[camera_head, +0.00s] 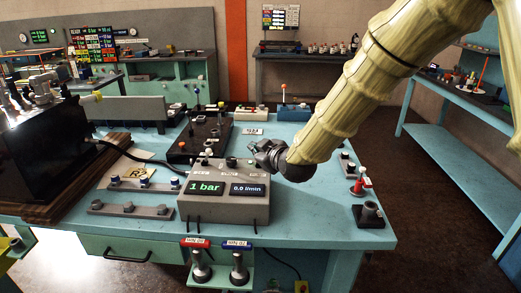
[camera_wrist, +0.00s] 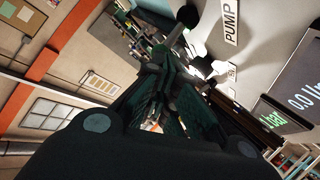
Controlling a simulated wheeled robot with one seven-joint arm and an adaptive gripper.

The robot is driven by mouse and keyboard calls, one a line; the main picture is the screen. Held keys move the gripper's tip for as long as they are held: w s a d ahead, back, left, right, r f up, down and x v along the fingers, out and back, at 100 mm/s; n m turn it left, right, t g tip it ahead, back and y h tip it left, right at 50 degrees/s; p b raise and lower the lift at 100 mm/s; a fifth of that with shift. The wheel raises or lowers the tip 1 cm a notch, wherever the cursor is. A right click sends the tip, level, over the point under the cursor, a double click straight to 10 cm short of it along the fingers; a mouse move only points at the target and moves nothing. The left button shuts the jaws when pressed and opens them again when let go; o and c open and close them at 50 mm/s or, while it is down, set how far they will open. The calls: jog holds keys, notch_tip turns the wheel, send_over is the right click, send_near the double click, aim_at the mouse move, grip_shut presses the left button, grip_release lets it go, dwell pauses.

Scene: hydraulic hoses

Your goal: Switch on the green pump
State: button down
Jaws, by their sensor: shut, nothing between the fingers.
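A grey control box (camera_head: 222,205) stands on the teal bench, with one display reading 1 bar (camera_head: 206,188) and another reading 0.0 l/min (camera_head: 247,189). Small knobs or switches stand on its top, including a dark one (camera_head: 231,162). The wrist view shows a PUMP label (camera_wrist: 231,22) on its grey face and a dark round-ended lever (camera_wrist: 187,15) beside it. My gripper (camera_head: 256,150) is shut and empty above the box's back right corner. In the wrist view its fingers (camera_wrist: 155,62) reach close to the lever; I cannot tell whether they touch. No clearly green pump shows.
A black valve block (camera_head: 205,135) stands behind the box. A black unit on a wooden base (camera_head: 45,195) is at left, and a grey rail (camera_head: 130,210) lies front left. Red and blue couplings (camera_head: 201,262) hang in front. The bench right of the box is mostly clear.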

jog(key=shift+a, duration=0.35)
jog(key=shift+r, duration=0.15)
jog(key=shift+r+p, duration=0.45)
jog(key=shift+r, duration=0.2)
jog(key=b+v, duration=0.1)
jog(key=v, duration=1.3)
jog(key=shift+d+f, duration=0.1)
jog(key=shift+f, duration=0.05)
dwell(0.3)
